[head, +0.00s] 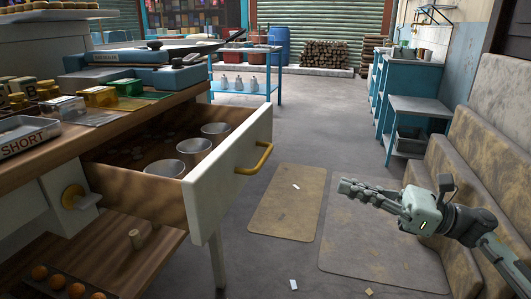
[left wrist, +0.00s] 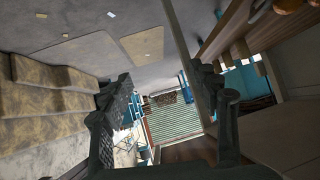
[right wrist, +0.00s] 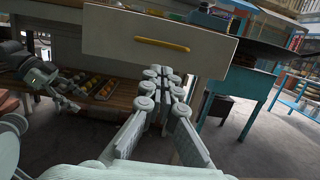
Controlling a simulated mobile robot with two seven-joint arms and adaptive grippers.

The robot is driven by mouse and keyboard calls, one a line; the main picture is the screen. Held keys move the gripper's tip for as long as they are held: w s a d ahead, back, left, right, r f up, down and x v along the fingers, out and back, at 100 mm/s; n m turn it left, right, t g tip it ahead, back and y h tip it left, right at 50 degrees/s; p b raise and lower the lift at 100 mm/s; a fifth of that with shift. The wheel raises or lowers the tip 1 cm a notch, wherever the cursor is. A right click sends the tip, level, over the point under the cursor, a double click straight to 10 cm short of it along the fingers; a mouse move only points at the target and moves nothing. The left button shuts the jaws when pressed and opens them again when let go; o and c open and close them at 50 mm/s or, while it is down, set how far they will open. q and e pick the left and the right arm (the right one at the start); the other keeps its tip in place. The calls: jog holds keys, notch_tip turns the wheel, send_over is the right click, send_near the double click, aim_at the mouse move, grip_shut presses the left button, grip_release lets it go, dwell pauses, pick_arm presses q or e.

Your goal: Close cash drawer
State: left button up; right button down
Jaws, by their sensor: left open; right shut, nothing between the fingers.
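The cash drawer (head: 213,194) stands pulled out of the wooden counter in the head view. Its pale front carries a brass handle (head: 262,161), and metal cups (head: 196,151) sit inside. The drawer front also shows in the right wrist view (right wrist: 115,46), beyond my right gripper (right wrist: 166,84). My right gripper is shut and empty, and in the head view (head: 346,187) it is right of the drawer front, apart from it. My left gripper (left wrist: 165,95) is open and empty in its wrist view. It is outside the head view but shows at the left of the right wrist view.
A shelf with orange items (head: 58,282) lies below the drawer. Floor mats (head: 288,200) lie right of the drawer. Tan steps (head: 480,170) stand at the right.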

pick_arm(q)
jog(key=s+a+f+g+y+p, duration=0.1)
jog(key=s+a+f+g, duration=0.2)
jog(key=s+a, duration=0.1)
jog(key=s+a+f+n+g+y+p, duration=0.1)
jog(key=s+a+f+g+y+p, duration=0.1)
jog(key=s+a+f+g, duration=0.1)
jog(key=s+a+g, duration=0.1)
jog(key=s+a, duration=0.1)
jog(key=s, duration=0.1)
jog(key=shift+s+a, duration=0.25)
jog(key=shift+s, duration=0.15)
pick_arm(e)
jog(key=x, duration=1.4)
